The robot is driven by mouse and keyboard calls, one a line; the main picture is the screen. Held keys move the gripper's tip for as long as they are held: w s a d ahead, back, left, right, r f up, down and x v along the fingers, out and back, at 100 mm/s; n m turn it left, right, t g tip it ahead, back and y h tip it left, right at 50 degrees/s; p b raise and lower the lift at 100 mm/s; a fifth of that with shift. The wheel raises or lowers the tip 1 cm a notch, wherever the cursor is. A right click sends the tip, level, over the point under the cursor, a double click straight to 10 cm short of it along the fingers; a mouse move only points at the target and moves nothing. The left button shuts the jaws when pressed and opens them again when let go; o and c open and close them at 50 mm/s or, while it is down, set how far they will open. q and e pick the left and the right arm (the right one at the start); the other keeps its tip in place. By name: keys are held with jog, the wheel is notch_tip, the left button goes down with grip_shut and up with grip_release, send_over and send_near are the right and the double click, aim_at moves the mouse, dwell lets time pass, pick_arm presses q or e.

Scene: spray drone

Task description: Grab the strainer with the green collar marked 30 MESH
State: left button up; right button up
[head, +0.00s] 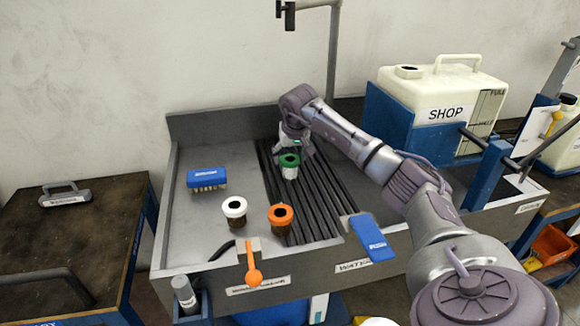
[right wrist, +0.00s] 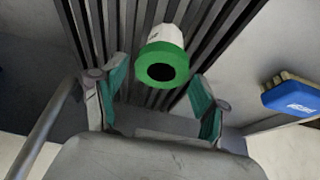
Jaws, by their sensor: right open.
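The strainer with the green collar (head: 289,163) stands on the dark ribbed rack of the bench. In the right wrist view the strainer (right wrist: 164,62) shows its green collar with a dark round opening and a pale body beyond. Its mesh marking is not legible. My right gripper (head: 296,148) is at the strainer, just behind and above it in the head view. In the right wrist view its two teal-padded fingers (right wrist: 160,98) are spread apart, one to each side of the collar, with nothing held. My left gripper does not show.
A white-collared strainer (head: 234,207) and an orange-collared strainer (head: 281,215) stand nearer the front. A large SHOP tank (head: 441,95) stands right.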

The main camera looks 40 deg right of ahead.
aim_at(290, 159)
jog(key=x, duration=0.4)
jog(key=shift+f, duration=0.4)
jog(key=c, duration=0.9)
jog(key=shift+r, duration=0.1)
jog(key=shift+c, duration=0.2)
